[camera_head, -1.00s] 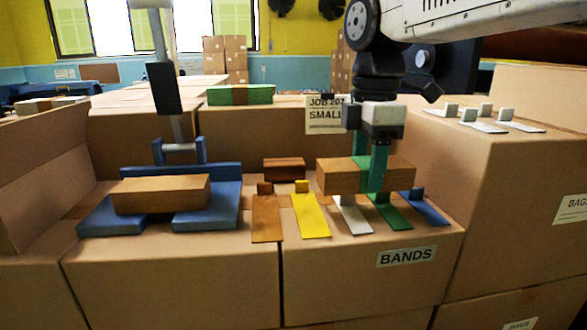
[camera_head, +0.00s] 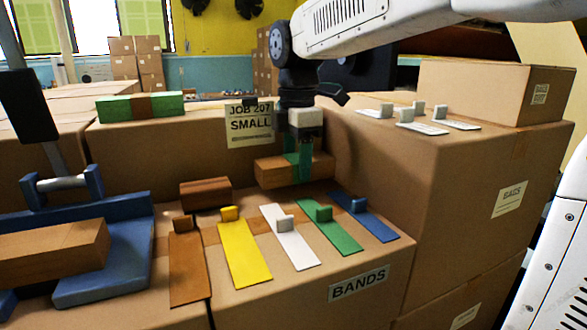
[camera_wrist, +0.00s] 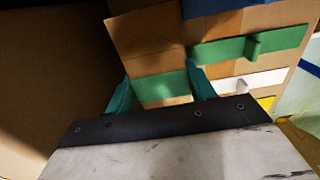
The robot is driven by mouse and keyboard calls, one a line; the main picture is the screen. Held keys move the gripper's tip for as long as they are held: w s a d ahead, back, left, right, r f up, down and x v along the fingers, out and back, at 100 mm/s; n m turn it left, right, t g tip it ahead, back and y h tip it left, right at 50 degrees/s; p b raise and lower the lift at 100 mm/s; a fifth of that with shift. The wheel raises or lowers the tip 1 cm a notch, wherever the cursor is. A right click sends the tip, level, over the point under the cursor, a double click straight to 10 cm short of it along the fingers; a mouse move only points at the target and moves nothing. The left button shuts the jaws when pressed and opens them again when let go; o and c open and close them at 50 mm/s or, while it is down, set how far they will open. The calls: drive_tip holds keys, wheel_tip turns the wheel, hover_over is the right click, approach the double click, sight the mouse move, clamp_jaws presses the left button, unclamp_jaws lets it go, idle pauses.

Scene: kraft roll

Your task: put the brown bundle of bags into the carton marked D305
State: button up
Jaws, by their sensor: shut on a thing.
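My gripper (camera_head: 298,172) is shut on a brown bundle (camera_head: 268,172), which it holds above the back of the bands carton. In the wrist view my gripper's teal fingers (camera_wrist: 160,90) straddle the bundle (camera_wrist: 143,35). A green patch shows between the fingers; I cannot tell whether it is wrapped round the bundle. Another brown block (camera_head: 45,255) rests on a blue stand (camera_head: 125,262) at left. No label reading D305 can be made out.
Brown, yellow (camera_head: 245,255), white, green (camera_head: 330,228) and blue strips lie on the carton marked BANDS (camera_head: 358,283). A dark-brown block (camera_head: 206,193) sits behind them. A tall carton marked BAGS (camera_head: 440,180) stands at right. A JOB 207 SMALL sign (camera_head: 250,125) stands behind.

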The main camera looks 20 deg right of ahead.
drive_tip(key=shift+d+f, duration=0.15)
drive_tip(key=shift+f, duration=1.05)
drive_tip(key=shift+f, duration=0.15)
drive_tip(key=o, duration=1.1)
drive_tip(key=shift+c, duration=0.2)
